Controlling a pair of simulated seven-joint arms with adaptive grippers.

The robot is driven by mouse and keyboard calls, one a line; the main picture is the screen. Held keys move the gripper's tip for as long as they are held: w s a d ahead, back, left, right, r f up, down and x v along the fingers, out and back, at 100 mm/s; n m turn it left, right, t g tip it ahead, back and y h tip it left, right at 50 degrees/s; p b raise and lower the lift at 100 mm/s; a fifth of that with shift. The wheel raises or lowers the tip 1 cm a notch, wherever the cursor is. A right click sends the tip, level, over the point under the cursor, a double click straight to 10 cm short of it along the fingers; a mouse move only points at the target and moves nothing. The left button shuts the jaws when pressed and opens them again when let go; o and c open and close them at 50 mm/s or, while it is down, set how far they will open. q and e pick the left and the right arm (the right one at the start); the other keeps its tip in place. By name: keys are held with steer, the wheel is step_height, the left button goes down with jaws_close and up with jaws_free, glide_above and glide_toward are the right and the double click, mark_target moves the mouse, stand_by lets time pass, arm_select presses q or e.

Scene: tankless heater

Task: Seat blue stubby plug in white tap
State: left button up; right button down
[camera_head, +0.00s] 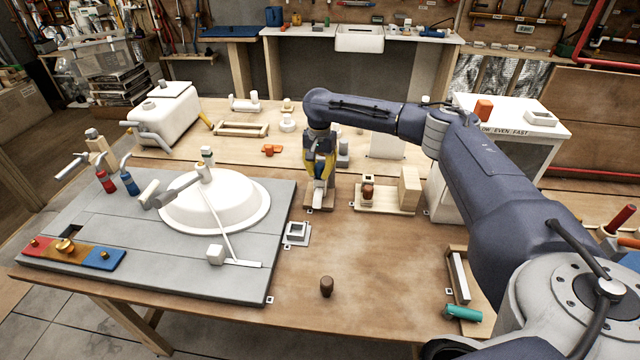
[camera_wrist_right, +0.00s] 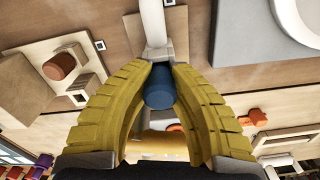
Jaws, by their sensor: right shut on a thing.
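My right gripper (camera_head: 319,172) points down over the middle of the table, its yellow fingers shut on a blue stubby plug. In the right wrist view the plug (camera_wrist_right: 158,88) sits between the fingertips (camera_wrist_right: 160,80). A white tap-like part with a pale spout (camera_wrist_right: 152,22) lies just past the plug; its white body (camera_head: 318,196) also shows below the fingers in the head view, on a small wooden base. Plug and white part overlap in view, so I cannot tell whether the plug is in it. My left gripper is out of view.
A white basin (camera_head: 252,213) on a grey board (camera_head: 130,225) is to the left. A wooden tray (camera_head: 396,206) with a red-brown plug (camera_head: 368,192) stands right of the gripper. A brown plug (camera_head: 326,286) stands at the front. The front table between is mostly clear.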

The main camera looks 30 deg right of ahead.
mark_target(320, 165)
steer(key=shift+f, duration=0.55)
stand_by(0.6)
steer(key=c, duration=1.3)
jaws_free()
steer(key=shift+o, duration=0.2)
step_height(320, 165, up, 12)
steer(key=shift+a+f, duration=0.1)
